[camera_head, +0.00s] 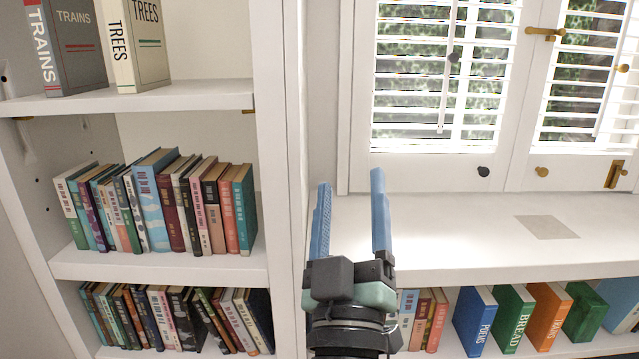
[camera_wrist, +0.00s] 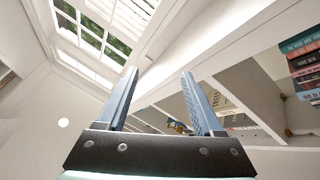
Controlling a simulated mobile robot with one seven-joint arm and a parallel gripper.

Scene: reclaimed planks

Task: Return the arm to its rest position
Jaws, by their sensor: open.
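My gripper (camera_head: 350,212) is raised in front of the wall strip between the bookcase and the window, in the lower middle of the head view. Its two blue fingers stand apart and point up, with nothing between them. In the wrist view my gripper (camera_wrist: 160,100) is also open and empty, with shelves and the shuttered window behind it. The lower part of my arm runs out of the bottom of the head view.
A white bookcase (camera_head: 160,97) at left holds a TRAINS book (camera_head: 75,45), a TREES book (camera_head: 135,45) and rows of smaller books. A white counter (camera_head: 450,235) under the shuttered window bears a flat beige square (camera_head: 547,227). Books, including BREAD (camera_head: 512,318), stand below it.

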